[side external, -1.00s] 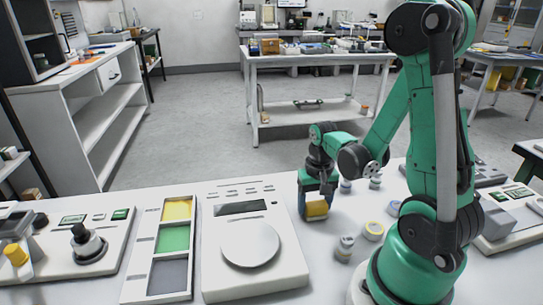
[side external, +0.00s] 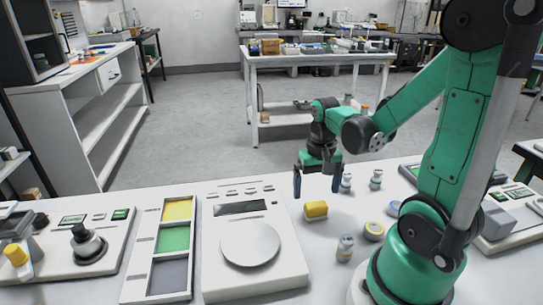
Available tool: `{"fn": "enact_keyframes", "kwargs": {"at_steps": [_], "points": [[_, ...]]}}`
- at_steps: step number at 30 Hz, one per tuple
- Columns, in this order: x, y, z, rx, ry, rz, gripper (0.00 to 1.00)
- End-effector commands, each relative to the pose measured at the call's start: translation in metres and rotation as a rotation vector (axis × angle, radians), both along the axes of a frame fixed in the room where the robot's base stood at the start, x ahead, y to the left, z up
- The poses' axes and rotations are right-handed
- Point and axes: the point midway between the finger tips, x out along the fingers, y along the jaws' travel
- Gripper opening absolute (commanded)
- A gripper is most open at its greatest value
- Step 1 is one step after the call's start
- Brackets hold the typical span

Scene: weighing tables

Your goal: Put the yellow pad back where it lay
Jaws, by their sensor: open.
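A small yellow block (side external: 316,208), which looks like the yellow pad, lies on the white table (side external: 325,245) just right of the scale. My gripper (side external: 317,186) is open and empty above and slightly behind the block, its two dark fingers spread apart and clear of it. A three-part tray (side external: 153,248) left of the scale has a yellow section (side external: 177,209) at the back, a green section (side external: 173,239) in the middle and a grey section (side external: 168,277) in front.
The scale (side external: 228,279) has a round pan (side external: 250,244) with nothing on it. A small jar (side external: 345,248), a yellow-topped round tin (side external: 374,230) and several small weights or bottles (side external: 376,178) stand near the block. A device with a black knob (side external: 88,247) is at left.

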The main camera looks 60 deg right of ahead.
Motion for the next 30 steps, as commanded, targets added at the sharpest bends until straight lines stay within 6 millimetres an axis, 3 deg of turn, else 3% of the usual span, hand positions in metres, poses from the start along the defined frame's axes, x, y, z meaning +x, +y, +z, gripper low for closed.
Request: {"fn": "enact_keyframes", "kwargs": {"at_steps": [12, 20, 23, 30], "points": [[0.0, 0.0, 0.058, 0.001, 0.001, 0.0, 0.96], [0.001, 0.003, 0.075, -0.005, -0.008, 0.014, 0.96], [0.012, 0.02, 0.077, -0.047, -0.077, 0.126, 0.96], [0.048, 0.1, 0.082, -0.198, -0.431, 0.598, 0.96]]}}
